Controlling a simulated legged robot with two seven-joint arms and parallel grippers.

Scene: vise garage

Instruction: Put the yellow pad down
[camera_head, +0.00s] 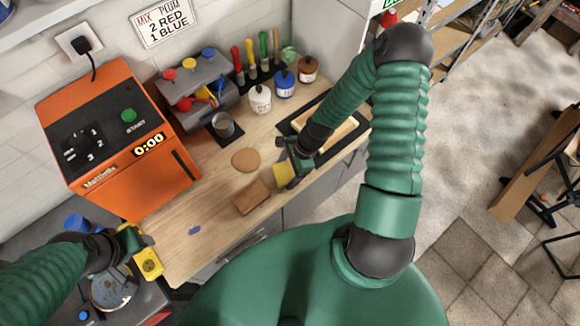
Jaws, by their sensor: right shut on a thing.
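The yellow pad (282,173) is held in my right gripper (290,168), which is shut on it just above the front part of the wooden worktop (215,212). I cannot tell whether the pad touches the wood. A brown block (252,197) lies on the worktop just left of and in front of the pad. A round tan disc (245,160) lies flat behind the block. My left gripper (132,242) is at the lower left, beside a yellow box-like thing (149,263); its fingers are too unclear to tell open or shut.
An orange machine (125,190) with a timer stands at the left. A grey machine (195,80), a dark cup (223,125), paint jars (260,100) and several brushes stand along the back. A dark-framed tray (356,137) lies right.

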